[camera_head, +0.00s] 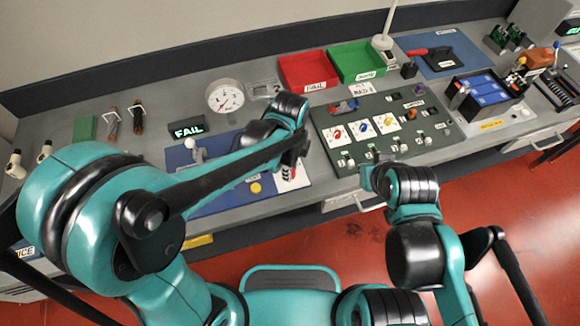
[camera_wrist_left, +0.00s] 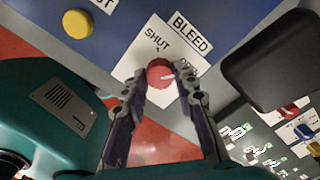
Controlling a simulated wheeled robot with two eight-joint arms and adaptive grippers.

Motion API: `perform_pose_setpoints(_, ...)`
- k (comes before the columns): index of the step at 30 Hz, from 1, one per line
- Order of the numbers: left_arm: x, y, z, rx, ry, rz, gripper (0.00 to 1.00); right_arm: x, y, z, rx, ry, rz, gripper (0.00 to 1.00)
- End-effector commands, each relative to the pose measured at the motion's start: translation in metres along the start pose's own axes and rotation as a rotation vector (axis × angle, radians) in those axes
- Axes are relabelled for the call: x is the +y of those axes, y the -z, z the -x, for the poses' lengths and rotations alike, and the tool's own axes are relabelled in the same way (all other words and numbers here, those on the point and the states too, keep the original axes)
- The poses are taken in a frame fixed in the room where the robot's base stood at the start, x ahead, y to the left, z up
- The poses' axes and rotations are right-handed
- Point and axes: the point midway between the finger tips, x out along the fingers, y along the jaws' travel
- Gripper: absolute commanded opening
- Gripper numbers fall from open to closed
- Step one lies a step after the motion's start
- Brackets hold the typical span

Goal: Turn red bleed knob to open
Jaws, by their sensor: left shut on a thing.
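The red bleed knob (camera_wrist_left: 159,73) sits on a white card (camera_wrist_left: 148,92) marked BLEED, with SHUT on one side and a partly covered second word by the right finger. My left gripper (camera_wrist_left: 160,76) has its two fingertips on either side of the knob, shut on it. A short pale mark on the knob points to the right, towards the partly covered word.
A yellow button (camera_wrist_left: 78,24) is on the blue panel (camera_head: 222,201) beside the card. The grey-green panel (camera_head: 440,157) with coloured knobs and switches is to the right. A round gauge (camera_head: 225,97) and a FAIL display (camera_head: 187,130) stand behind. Red and green trays (camera_head: 357,62) are at the back.

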Motion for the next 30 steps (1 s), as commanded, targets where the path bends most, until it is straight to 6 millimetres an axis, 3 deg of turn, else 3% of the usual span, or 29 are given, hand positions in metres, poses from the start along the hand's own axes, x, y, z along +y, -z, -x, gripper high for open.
perform_pose_setpoints(10, 0.0002, -0.0002, -0.0002, 0.000, -0.001, -0.124, 0.00, 0.0000, 0.0006, 0.0009, 0.000, 0.000, 0.000, 0.00)
perform_pose_setpoints(25, 0.0002, -0.0001, -0.0003, 0.000, 0.000, -0.141, 0.00, 0.0000, 0.0007, 0.0009, 0.000, 0.000, 0.000, 0.00)
perform_pose_setpoints(26, 0.0002, -0.0001, -0.0003, 0.000, 0.000, -0.141, 0.30, 0.0000, 0.0007, 0.0010, 0.000, 0.000, 0.000, 0.00)
perform_pose_setpoints(27, 0.0002, -0.0001, -0.0003, 0.000, 0.000, -0.141, 0.41, 0.0000, 0.0007, 0.0009, 0.000, 0.000, 0.000, 0.00)
perform_pose_setpoints(28, 0.0002, -0.0001, -0.0003, 0.000, 0.000, -0.141, 0.49, 0.0000, 0.0007, 0.0010, 0.000, 0.000, 0.000, 0.00)
perform_pose_setpoints(30, 0.0001, -0.0001, -0.0003, 0.000, 0.000, -0.141, 0.49, 0.0000, 0.0007, 0.0010, 0.000, 0.000, 0.000, 0.00)
